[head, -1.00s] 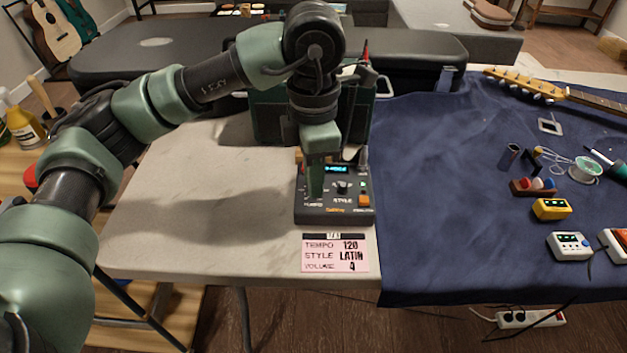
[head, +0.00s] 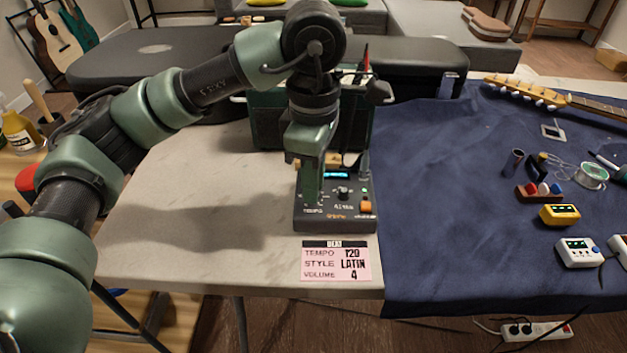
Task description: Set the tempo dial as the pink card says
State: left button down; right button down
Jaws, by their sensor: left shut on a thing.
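The pink card (head: 336,262) lies flat at the front of the table and reads tempo 120, style Latin, volume 4. Behind it stands the dark beat box (head: 335,218), with a small lit display (head: 337,174) too small to read. The style knob (head: 343,192) shows in the middle of its top. My left gripper (head: 311,202) points down over the box's left side, at the tempo dial. It is shut on the dial, which its fingers hide. The word TEMPO shows just below the fingers. My right gripper is not in view.
A dark green tool case (head: 265,120) stands behind the box. A blue cloth (head: 440,210) covers the table to the right, with a yellow pedal (head: 560,214), a white pedal (head: 578,252) and a solder spool (head: 592,175). The pale tabletop (head: 180,215) to the left is clear.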

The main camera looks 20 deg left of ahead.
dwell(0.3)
pick_arm(q)
jog(key=c, duration=1.3)
grip_release()
jog(key=shift+r, duration=0.1)
notch_tip(320, 180, up, 5)
jog(key=shift+r+p, duration=0.1)
jog(key=shift+p, duration=0.6)
notch_tip(320, 180, up, 2)
jog(key=shift+p, duration=0.3)
jog(key=shift+r, duration=0.2)
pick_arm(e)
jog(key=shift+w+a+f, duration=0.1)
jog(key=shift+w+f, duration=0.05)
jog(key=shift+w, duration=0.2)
